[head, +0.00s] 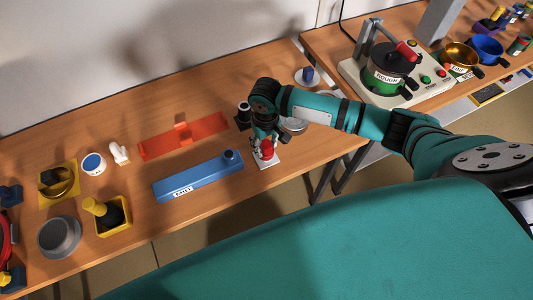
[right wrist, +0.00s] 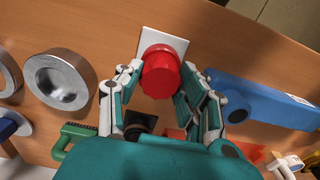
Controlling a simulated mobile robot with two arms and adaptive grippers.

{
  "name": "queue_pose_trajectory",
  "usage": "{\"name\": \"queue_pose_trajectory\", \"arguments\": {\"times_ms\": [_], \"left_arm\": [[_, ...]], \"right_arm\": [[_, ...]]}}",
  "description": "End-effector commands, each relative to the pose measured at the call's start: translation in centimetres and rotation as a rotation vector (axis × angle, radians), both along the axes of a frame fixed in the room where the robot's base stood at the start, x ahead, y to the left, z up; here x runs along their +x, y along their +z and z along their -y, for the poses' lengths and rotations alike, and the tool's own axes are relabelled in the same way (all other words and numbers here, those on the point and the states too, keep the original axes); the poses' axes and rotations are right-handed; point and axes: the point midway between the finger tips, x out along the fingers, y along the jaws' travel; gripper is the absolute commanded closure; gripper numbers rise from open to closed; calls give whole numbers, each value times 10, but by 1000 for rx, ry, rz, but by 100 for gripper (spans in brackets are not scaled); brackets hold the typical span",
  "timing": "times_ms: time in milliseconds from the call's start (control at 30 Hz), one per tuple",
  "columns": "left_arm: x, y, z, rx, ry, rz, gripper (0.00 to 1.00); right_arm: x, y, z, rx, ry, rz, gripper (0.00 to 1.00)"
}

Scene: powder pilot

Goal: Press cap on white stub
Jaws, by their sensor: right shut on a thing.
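My right gripper (head: 264,143) reaches down at the front edge of the wooden table. It is shut on a red cap (head: 267,153), which also shows in the right wrist view (right wrist: 160,73) with a finger on each side. The cap is over a white square plate (head: 268,163), whose bare corner also shows in the wrist view (right wrist: 176,42). Any stub under the cap is hidden, so I cannot tell whether the cap is seated on it. My left gripper is not in view.
A blue block (head: 197,178) lies just left of the cap, with a red-orange holder (head: 183,135) behind. A metal bowl (right wrist: 60,79) stands close on the other side. A black-topped item (head: 243,112) is behind my gripper.

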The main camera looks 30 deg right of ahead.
Motion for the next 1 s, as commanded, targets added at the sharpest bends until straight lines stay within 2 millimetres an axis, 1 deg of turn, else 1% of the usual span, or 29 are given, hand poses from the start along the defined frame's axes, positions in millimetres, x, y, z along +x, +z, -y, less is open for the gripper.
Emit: {"name": "queue_pose_trajectory", "arguments": {"times_ms": [267,733,767,933,967,1000], "left_arm": [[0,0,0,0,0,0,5],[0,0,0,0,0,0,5],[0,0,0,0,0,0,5],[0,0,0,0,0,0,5],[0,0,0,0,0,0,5],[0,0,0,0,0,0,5]], "right_arm": [[0,-1,0,0,0,0,100],[-1,-11,0,-1,1,-2,100],[-1,-10,0,-1,1,-2,59],[0,-10,0,-1,1,-1,37],[0,-10,0,-1,1,-1,35],[0,-10,0,-1,0,-1,35]]}}
